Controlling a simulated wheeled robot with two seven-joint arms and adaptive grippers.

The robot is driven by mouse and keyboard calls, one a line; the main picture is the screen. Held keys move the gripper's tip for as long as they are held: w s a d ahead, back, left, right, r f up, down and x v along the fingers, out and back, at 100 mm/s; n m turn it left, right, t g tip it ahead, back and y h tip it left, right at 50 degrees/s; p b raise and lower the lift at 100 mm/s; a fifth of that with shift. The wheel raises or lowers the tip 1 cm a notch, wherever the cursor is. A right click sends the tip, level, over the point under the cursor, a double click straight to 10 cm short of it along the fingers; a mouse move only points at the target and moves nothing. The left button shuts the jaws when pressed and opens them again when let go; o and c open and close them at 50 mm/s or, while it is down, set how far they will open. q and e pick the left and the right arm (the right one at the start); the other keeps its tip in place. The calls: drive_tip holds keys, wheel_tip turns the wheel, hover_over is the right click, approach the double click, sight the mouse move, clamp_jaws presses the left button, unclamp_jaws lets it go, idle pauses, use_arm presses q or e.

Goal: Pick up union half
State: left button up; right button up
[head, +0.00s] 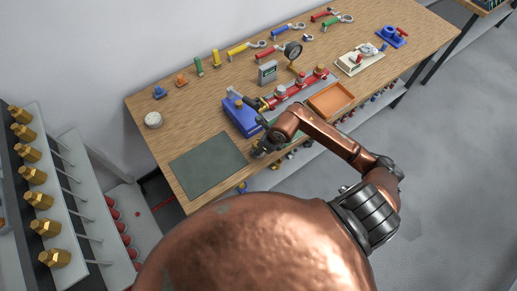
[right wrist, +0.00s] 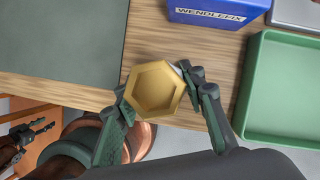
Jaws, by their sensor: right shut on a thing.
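The union half (right wrist: 155,88) is a brass piece with a hexagonal face, seen in the right wrist view between the fingers of my right gripper (right wrist: 156,84). The fingers are shut on its sides. The piece appears over the front edge of the wooden table. In the head view my right gripper (head: 262,148) is by the front edge of the table, right of the grey-green mat, and the union half is too small to make out there. What seems to be my left gripper (right wrist: 25,142) shows dark at the lower left of the right wrist view; its opening is unclear.
The grey-green mat (head: 207,165) lies flat and bare on the table (head: 170,110). A blue box (head: 240,116) stands behind my right gripper; a green tray (right wrist: 285,90) is to its right. An orange tray (head: 330,99) lies farther right. Brass hex pieces (head: 34,174) line a rack at left.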

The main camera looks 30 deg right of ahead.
clamp_jaws()
drive_tip(key=shift+w+r, duration=0.1)
drive_tip(key=shift+r, duration=0.1)
